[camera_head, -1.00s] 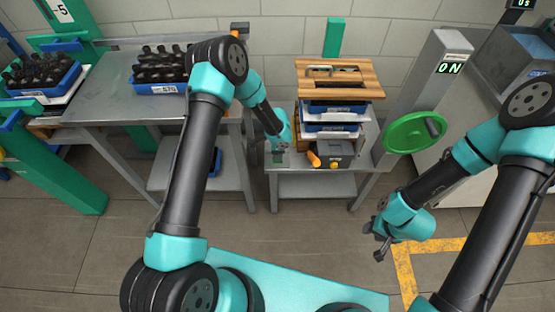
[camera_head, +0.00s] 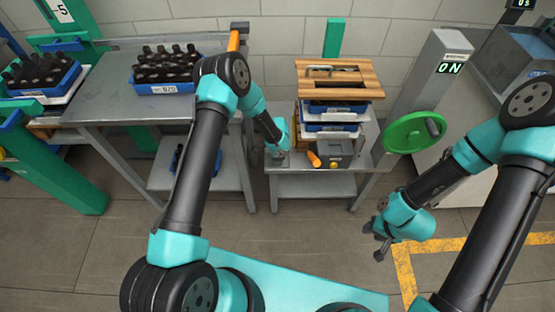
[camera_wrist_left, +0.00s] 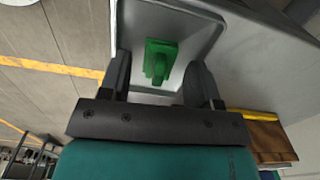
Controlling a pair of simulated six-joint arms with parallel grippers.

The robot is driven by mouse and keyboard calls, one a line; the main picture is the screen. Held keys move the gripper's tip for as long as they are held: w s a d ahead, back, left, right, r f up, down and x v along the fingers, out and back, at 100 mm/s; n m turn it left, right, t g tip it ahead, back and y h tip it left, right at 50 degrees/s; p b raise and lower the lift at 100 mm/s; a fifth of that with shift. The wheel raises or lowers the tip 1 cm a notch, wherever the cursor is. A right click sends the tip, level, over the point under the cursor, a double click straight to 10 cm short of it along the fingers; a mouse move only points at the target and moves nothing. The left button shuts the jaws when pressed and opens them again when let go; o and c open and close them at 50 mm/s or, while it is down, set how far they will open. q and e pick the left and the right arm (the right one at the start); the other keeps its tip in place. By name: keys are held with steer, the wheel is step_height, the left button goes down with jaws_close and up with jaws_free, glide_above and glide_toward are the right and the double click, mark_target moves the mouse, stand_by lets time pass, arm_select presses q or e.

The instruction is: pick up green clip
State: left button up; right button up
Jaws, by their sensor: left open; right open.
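The green clip (camera_wrist_left: 160,60) shows in the left wrist view, lying in a shallow grey tray (camera_wrist_left: 205,35). My left gripper (camera_wrist_left: 163,78) is open, with one finger on either side of the clip in the picture. I cannot tell whether the fingers touch it. In the head view my left gripper (camera_head: 278,152) is low over the left part of the small grey table (camera_head: 320,185), and the clip is hidden there. My right gripper (camera_head: 379,244) is open and empty above the floor at the right.
Stacked blue trays (camera_head: 330,127) under a wooden board (camera_head: 340,78) stand right of my left gripper, with a grey box (camera_head: 335,153) with an orange handle in front. A crate of amber bottles (camera_head: 165,88) sits on the left table. A green handwheel (camera_head: 408,133) is at the right.

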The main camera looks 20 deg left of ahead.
arm_select(q)
steer(key=c, duration=1)
steer(key=shift+r, duration=1.85)
steer(key=s+d+r, duration=0.1)
steer(key=s+d, duration=0.3)
steer(key=s, duration=1.1)
steer(key=shift+s+d+r, duration=0.15)
steer(key=shift+s+d, duration=0.05)
steer(key=shift+w, duration=0.1)
